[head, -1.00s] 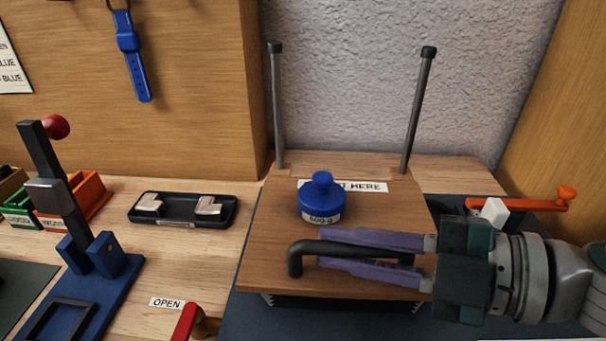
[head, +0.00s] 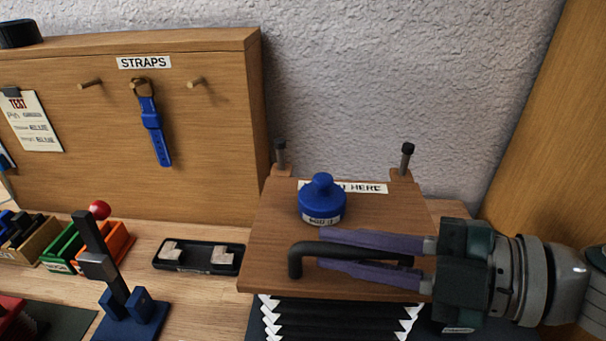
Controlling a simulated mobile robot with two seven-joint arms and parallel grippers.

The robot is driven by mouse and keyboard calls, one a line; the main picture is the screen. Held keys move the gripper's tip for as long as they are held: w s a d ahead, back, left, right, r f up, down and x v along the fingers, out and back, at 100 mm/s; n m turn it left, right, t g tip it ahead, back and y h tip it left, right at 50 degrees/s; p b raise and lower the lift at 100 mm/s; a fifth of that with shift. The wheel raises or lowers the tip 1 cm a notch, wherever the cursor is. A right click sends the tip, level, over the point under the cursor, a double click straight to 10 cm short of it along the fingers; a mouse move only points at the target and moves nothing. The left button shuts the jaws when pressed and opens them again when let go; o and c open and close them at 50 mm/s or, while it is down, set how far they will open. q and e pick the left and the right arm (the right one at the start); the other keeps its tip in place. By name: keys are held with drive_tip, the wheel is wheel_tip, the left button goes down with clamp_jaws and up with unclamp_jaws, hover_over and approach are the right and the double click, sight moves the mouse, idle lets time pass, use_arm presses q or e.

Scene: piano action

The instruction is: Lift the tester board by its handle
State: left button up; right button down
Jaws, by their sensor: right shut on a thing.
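The tester board (head: 268,235) is a brown wooden plate in the middle of the head view, with a black bar handle (head: 294,262) near its front edge. My right gripper (head: 325,250) reaches in from the right, its purple fingers shut on the handle. The board is raised, with black-and-white bellows (head: 340,320) stretched open beneath it. A blue weight (head: 322,200) stands upright on the board. Two guide rods (head: 407,157) show only short ends above the board's back corners. My left gripper is out of view.
A wooden panel (head: 220,120) marked STRAPS, holding a blue strap (head: 153,130), stands at the left back. A black tray (head: 198,268), a blue lever stand (head: 150,310) and small bins (head: 122,240) are left of the board. A wooden wall (head: 565,130) stands at right.

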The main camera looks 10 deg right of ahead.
drive_tip(key=shift+a+r, duration=0.1)
drive_tip(key=c, duration=0.8)
unclamp_jaws()
drive_tip(key=b+v, duration=0.1)
drive_tip(key=v, duration=0.9)
